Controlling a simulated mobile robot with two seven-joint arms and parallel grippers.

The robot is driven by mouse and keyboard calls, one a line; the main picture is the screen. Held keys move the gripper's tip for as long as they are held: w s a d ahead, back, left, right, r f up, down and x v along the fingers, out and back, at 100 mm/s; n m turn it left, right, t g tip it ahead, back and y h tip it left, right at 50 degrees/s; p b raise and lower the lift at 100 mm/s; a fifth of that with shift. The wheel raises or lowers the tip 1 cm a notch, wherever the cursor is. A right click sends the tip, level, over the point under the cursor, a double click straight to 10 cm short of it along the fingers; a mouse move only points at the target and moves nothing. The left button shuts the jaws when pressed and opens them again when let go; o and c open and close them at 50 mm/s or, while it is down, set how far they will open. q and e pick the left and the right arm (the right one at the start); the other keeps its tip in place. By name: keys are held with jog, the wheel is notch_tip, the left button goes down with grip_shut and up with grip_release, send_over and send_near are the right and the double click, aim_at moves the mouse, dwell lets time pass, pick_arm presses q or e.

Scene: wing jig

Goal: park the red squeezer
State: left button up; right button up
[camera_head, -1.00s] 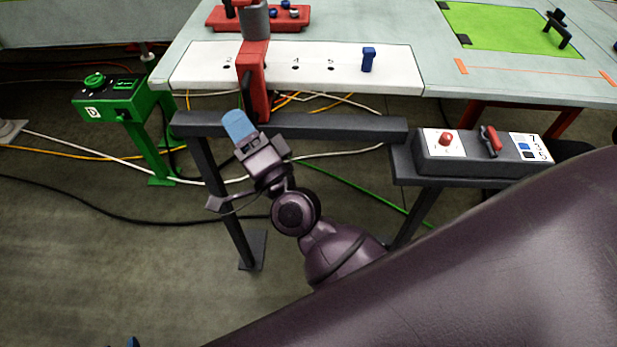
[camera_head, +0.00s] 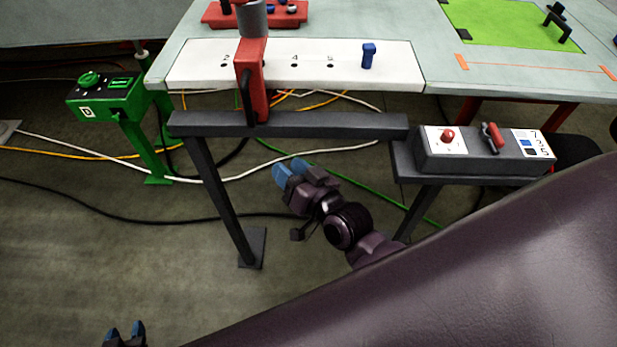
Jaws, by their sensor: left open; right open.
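The red squeezer (camera_head: 251,75) stands upright at the front edge of the white strip, by the numbered holes. It has a grey cylinder (camera_head: 252,18) on top and a dark handle (camera_head: 247,98) below the strip. My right gripper (camera_head: 290,170) is open and empty, below and to the right of the squeezer, clear of it. My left gripper (camera_head: 126,330) is open at the bottom left edge, far from the squeezer. Only its fingertips show.
A dark rail (camera_head: 330,126) runs in front of the white strip (camera_head: 205,68). A blue peg (camera_head: 368,56) stands on the strip. A control box (camera_head: 470,160) is at right, a green stand (camera_head: 105,100) at left. Cables lie on the floor.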

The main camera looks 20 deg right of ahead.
pick_arm(q)
jog(key=shift+w+d+f, duration=0.1)
jog(key=shift+w, duration=0.1)
pick_arm(e)
jog(key=shift+n+g+h, duration=0.5)
jog(key=shift+g+h, duration=0.1)
jog(key=d+f, duration=0.1)
jog(key=s+d+f, duration=0.1)
jog(key=d+f, duration=0.1)
jog(key=shift+s+f, duration=0.15)
jog(key=shift+f, duration=0.15)
pick_arm(q)
jog(key=shift+s, duration=0.1)
